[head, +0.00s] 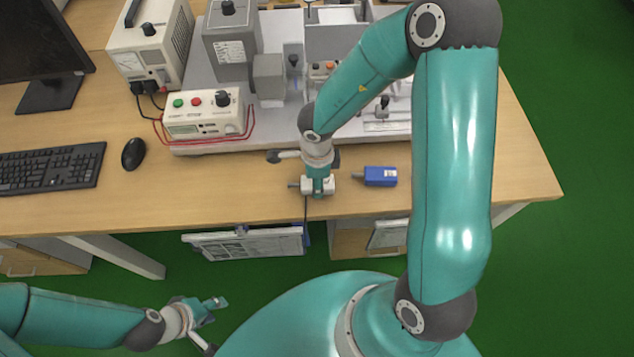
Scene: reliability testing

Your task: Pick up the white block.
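The white block (328,185) lies on the wooden table near its front edge, in the middle of the head view. A short nub sticks out of its left side. My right gripper (318,182) is right over the block, pointing down, and its teal fingertip overlaps the block. Part of the block is hidden by the gripper, and I cannot tell whether the fingers are closed on it. My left gripper (213,324) is at the lower left, in front of the table and over the green floor. It is open and empty, far from the block.
A blue block (380,176) lies just right of the white one. Behind stand a control box (203,114) with red cables and a grey test rig (270,75). A mouse (133,153) and keyboard (50,168) lie left. Table between mouse and white block is mostly clear.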

